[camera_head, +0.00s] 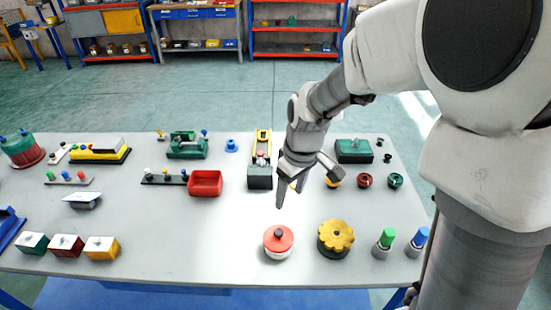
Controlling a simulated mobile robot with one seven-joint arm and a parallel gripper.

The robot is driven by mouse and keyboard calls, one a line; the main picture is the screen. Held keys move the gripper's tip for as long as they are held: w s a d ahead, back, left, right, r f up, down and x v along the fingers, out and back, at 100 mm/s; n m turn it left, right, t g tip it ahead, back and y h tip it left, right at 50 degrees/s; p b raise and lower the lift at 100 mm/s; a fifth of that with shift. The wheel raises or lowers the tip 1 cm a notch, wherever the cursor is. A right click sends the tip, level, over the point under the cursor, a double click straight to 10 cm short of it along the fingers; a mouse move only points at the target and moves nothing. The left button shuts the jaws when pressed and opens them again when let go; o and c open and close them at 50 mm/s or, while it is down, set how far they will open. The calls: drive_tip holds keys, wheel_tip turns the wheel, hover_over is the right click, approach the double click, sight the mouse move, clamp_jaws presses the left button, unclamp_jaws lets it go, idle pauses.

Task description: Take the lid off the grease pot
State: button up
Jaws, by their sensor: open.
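A round white pot (278,254), which looks like the grease pot, stands near the front edge of the table. Its red lid (279,239) with a small knob sits on top. My gripper (291,190) is open, pointing down above the table, behind and slightly above the pot in the picture. It is apart from the lid, with nothing seen between its fingers.
A black part with a yellow knobbed top (336,236) stands just right of the pot. Green-topped (386,240) and blue-topped (419,240) cylinders stand farther right. A red bin (206,183) lies left of my gripper. The grey table (190,235) is clear left of the pot.

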hover_over(279, 232)
drive_tip(key=d, duration=0.1)
drive_tip(key=f, duration=1.2)
drive_tip(key=shift+s+p, duration=0.3)
drive_tip(key=shift+s, duration=0.1)
drive_tip(key=shift+w+a+f+p, duration=0.1)
drive_tip(key=shift+a+f+p, duration=0.05)
drive_tip(key=shift+f, duration=0.7)
drive_tip(key=shift+w+a+f+p, duration=0.15)
drive_tip(key=shift+a+f+p, duration=0.05)
drive_tip(key=shift+f, duration=0.7)
drive_tip(key=shift+w+a+f+p, duration=0.1)
drive_tip(key=shift+a+f+p, duration=0.05)
drive_tip(key=shift+f, duration=0.7)
clamp_jaws()
